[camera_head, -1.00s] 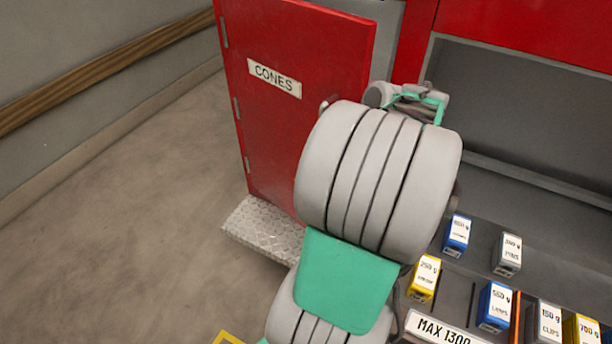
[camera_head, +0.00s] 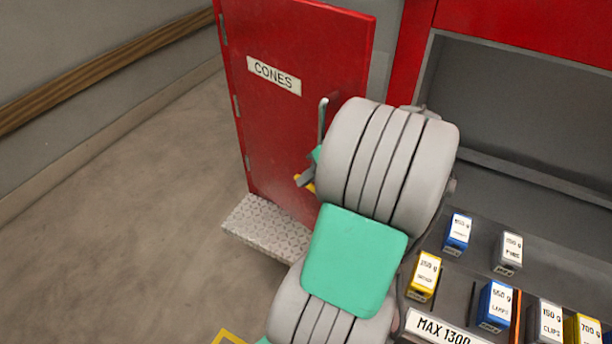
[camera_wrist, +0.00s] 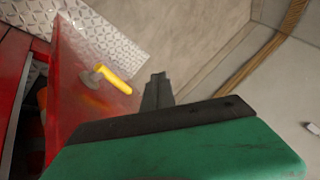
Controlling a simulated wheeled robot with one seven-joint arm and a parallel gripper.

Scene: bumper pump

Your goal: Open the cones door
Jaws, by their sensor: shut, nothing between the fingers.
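The red cones door (camera_head: 290,120), with a white CONES label (camera_head: 274,76), has hinges on its left edge. It stands slightly ajar; the wrist view shows a dark gap beside the door (camera_wrist: 75,75). A silver bar (camera_head: 322,115) is on its face, partly hidden by my arm. A yellow handle (camera_wrist: 113,78) on a grey mount shows on the door in the wrist view. My gripper (camera_wrist: 158,78) is shut and empty, in front of the door's outer face and to the right of the yellow handle, apparently apart from it. In the head view my arm mostly hides it.
A metal tread-plate step (camera_head: 268,228) lies below the door. Open floor (camera_head: 120,200) and a wall with a wooden rail (camera_head: 100,75) are at left. An open compartment (camera_head: 520,110) and several small labelled boxes (camera_head: 495,305) are at right.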

